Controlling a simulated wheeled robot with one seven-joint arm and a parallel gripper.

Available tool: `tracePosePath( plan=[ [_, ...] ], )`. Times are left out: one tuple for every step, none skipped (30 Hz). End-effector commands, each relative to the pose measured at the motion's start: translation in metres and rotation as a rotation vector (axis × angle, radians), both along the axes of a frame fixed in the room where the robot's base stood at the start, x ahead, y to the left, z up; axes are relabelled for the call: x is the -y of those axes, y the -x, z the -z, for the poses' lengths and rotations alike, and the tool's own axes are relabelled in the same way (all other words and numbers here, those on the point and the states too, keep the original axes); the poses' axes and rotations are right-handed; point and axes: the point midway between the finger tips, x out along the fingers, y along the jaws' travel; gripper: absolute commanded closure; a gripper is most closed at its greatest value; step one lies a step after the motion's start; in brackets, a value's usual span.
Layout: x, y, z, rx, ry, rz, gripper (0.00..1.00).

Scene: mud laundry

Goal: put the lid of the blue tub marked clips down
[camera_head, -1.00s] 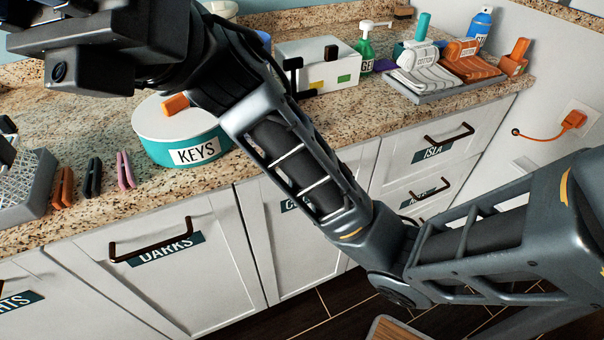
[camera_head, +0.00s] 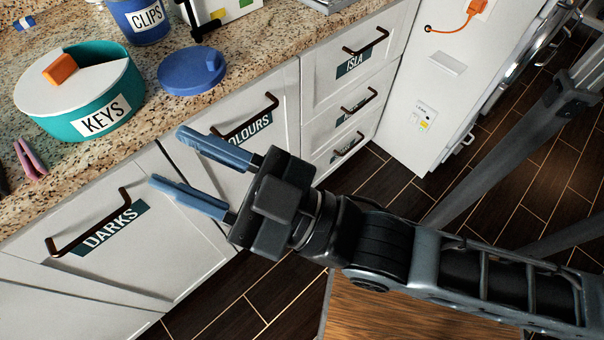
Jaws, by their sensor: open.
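The blue tub marked CLIPS (camera_head: 143,24) stands on the counter, cut by the top edge of the head view; its mouth is out of frame. A round blue lid (camera_head: 185,75) with a small knob lies on the counter near the front edge, in front of the tub and apart from it. My gripper (camera_head: 165,157) is open and empty, its two blue-grey fingers pointing left, below the lid in the picture and in front of the cabinet doors. It touches neither lid nor tub.
A teal tub marked KEYS (camera_head: 93,113), with a white lid and orange knob, stands left of the blue lid. A pink peg (camera_head: 30,160) lies at the far left. A white box (camera_head: 233,8) is behind on the right. Cabinet handles stick out near my gripper.

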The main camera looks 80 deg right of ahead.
Motion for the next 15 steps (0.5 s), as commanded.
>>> tracePosePath(
  plan=[
    [0.002,0.017,0.019,-0.087,-0.038,-0.019,0.59],
    [0.003,0.026,0.029,-0.135,-0.064,-0.03,0.59],
    [0.006,0.039,0.042,-0.199,-0.092,-0.04,0.59],
    [0.009,0.049,0.051,-0.248,-0.114,-0.048,0.59],
    [0.011,0.059,0.06,-0.294,-0.134,-0.056,0.59],
    [0.015,0.072,0.071,-0.355,-0.158,-0.064,0.59],
    [0.018,0.081,0.078,-0.398,-0.175,-0.068,0.59],
    [0.02,0.091,0.084,-0.437,-0.189,-0.073,0.59],
    [0.024,0.102,0.091,-0.485,-0.207,-0.077,0.59],
    [0.027,0.109,0.095,-0.517,-0.217,-0.08,0.59],
    [0.029,0.116,0.099,-0.546,-0.227,-0.082,0.59],
    [0.032,0.124,0.104,-0.58,-0.238,-0.082,0.59],
    [0.034,0.129,0.106,-0.599,-0.244,-0.084,0.59],
    [0.036,0.133,0.108,-0.616,-0.25,-0.085,0.59],
    [0.038,0.137,0.11,-0.633,-0.255,-0.084,0.59]
  ],
)
